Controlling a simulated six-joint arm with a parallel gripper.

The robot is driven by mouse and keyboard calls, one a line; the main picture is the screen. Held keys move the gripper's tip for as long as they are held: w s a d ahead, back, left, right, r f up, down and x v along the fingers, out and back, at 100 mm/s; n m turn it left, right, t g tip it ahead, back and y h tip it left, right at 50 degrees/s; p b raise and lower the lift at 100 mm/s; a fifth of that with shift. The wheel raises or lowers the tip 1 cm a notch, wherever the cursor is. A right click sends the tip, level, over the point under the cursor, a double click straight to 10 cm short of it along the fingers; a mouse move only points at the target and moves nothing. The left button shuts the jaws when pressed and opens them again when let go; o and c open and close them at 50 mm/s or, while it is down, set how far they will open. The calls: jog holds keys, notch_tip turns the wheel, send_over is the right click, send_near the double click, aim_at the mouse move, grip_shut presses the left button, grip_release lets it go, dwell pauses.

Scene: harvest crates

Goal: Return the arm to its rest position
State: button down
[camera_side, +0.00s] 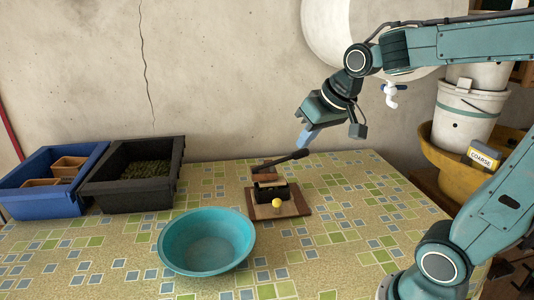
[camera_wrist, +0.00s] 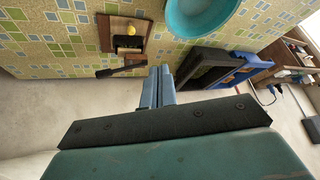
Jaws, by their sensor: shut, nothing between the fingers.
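My gripper (camera_side: 307,137) hangs in the air above the back of the table, with its blue fingers pointing down and to the left. It is shut and empty. In the wrist view the two fingers (camera_wrist: 158,86) lie side by side, with nothing between them. The fingertips are apart from the black-handled tool below.
A teal bowl (camera_side: 207,268) stands in front. A black crate (camera_side: 128,202) and a blue crate (camera_side: 40,203) stand left. The table's right side is clear.

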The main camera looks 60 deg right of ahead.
jog(key=s+a+f+n, duration=0.1)
jog(key=s+a, duration=0.2)
jog(key=s, duration=0.3)
jog(key=s+a+f+n+y, duration=0.1)
jog(key=s+a+n, duration=0.1)
jog(key=s, duration=0.5)
jog(key=shift+a+f+g, duration=0.35)
jog(key=shift+a+g, duration=0.05)
jog(key=shift+a, duration=0.2)
